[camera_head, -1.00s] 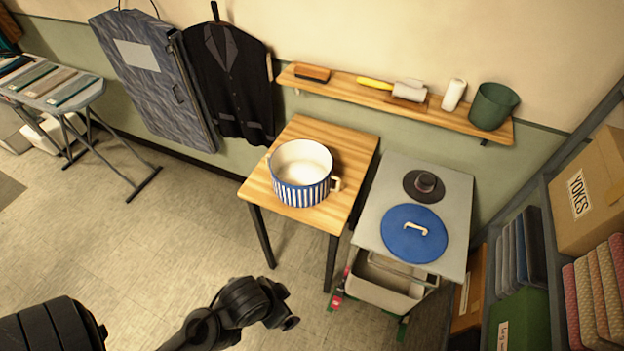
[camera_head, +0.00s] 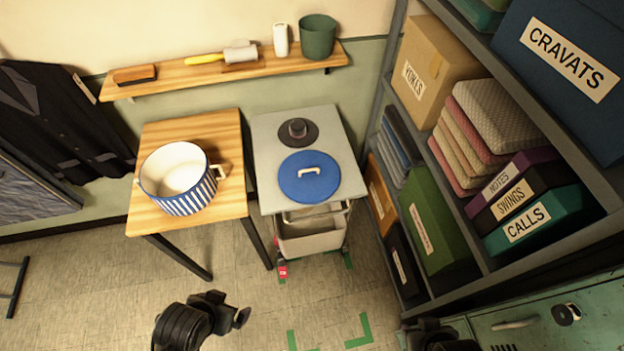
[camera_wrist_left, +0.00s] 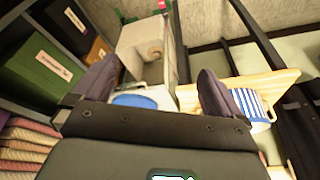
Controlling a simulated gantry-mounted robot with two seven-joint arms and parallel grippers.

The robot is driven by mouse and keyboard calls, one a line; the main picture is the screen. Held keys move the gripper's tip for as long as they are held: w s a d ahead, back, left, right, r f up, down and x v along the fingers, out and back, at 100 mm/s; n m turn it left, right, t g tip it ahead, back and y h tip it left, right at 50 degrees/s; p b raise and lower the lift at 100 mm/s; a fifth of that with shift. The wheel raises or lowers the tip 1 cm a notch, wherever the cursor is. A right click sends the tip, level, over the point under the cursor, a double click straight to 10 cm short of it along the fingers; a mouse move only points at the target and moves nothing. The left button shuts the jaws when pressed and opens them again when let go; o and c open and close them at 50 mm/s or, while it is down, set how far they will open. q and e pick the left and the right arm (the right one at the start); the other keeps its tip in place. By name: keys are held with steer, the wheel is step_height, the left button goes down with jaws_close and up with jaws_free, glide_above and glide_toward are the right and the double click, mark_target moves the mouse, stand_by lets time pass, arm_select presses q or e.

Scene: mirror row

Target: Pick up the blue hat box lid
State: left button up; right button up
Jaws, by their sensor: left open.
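The blue lid (camera_head: 309,178), a round disc with a pale bar handle on top, lies flat on the grey top of a cart (camera_head: 264,150). In the left wrist view part of the blue lid (camera_wrist_left: 134,100) shows just beyond my gripper, its lower part hidden by the gripper body. My left gripper (camera_wrist_left: 155,90) is open, with its two dark fingers apart and nothing between them. It is apart from the lid. In the head view my dark left arm is at the bottom, left of the cart and in front of it. My right gripper cannot be made out.
A blue-and-white striped pot (camera_head: 185,203) stands on the wooden table (camera_head: 222,126) to the left. A wall shelf (camera_head: 165,84) runs behind. A loaded shelving rack (camera_head: 520,250) stands close on the right. Floor in front is open.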

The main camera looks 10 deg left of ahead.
arm_select(q)
steer(key=c, duration=1.1)
